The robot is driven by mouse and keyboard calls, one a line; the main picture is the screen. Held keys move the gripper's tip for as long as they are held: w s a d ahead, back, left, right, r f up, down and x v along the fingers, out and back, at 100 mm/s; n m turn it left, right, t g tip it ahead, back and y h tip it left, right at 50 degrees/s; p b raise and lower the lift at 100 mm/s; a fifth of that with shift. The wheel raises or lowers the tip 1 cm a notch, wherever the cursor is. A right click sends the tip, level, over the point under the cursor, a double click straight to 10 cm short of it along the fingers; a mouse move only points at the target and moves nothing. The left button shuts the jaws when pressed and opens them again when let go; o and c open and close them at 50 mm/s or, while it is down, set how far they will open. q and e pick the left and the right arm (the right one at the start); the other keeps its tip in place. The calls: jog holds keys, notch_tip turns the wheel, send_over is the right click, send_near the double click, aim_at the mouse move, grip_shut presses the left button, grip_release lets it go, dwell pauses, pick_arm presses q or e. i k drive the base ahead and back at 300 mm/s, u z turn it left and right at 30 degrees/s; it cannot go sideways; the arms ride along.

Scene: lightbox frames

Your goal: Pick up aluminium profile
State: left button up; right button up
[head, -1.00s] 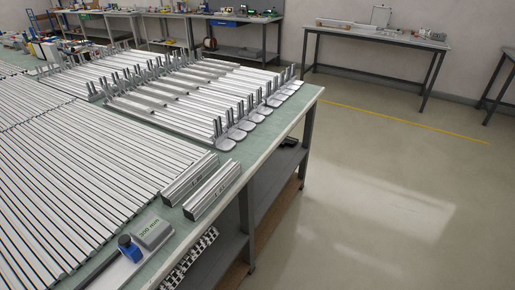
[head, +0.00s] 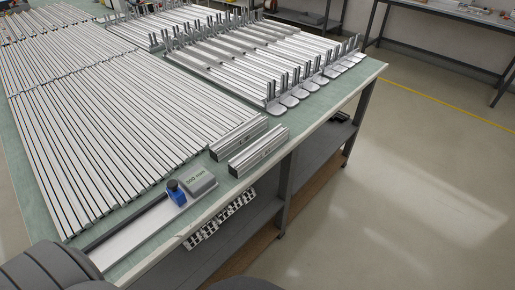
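Many long aluminium profiles (head: 110,140) lie side by side on the green-topped table, filling its left part in the head view. Two short aluminium profiles, one (head: 238,138) behind the other (head: 258,151), lie near the table's right edge. More profiles (head: 225,60) lie in a rack with upright posts toward the back. Neither gripper shows. A dark rounded shape at the lower left seems to be part of my own body.
A measuring stop with a blue knob (head: 176,192) and a "300 mm" block (head: 202,182) sits on a rail near the front edge of the table (head: 350,85). Shelves (head: 262,215) are below. Open floor (head: 420,180) lies to the right. Workbenches stand behind.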

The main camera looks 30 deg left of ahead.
aim_at(246, 160)
jog(key=z, duration=0.2)
jog(key=k, duration=0.3)
jog(key=u, duration=0.65)
jog(key=i, duration=0.25)
jog(key=u, duration=4.55)
jog(key=k, duration=1.1)
